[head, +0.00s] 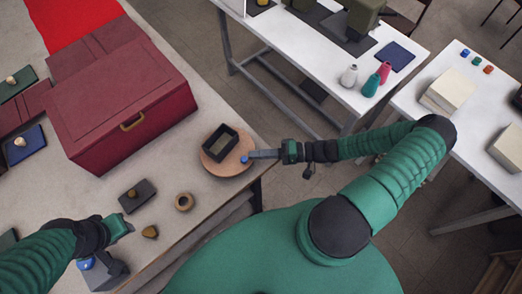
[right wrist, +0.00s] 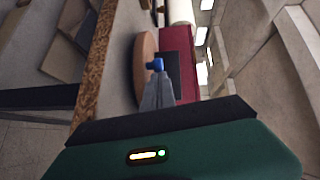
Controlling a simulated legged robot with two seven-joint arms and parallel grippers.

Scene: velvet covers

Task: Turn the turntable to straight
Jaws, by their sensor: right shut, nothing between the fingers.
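The turntable (head: 222,170) is a round wooden disc near the right edge of the left table. A dark open-topped box (head: 220,143) sits on it, turned at an angle in the head view. A small blue knob (head: 244,160) stands at the disc's right rim. My right gripper (head: 252,155) is shut and empty, its tips right at the knob; contact is unclear. The right wrist view shows the tips (right wrist: 156,80) just below the blue knob (right wrist: 155,64), with the disc (right wrist: 141,62) to the left. My left gripper (head: 120,228) is at lower left; its fingers are not clear.
A large dark red chest (head: 120,95) stands left of the turntable. White tables (head: 310,50) stand at the right across a floor gap.

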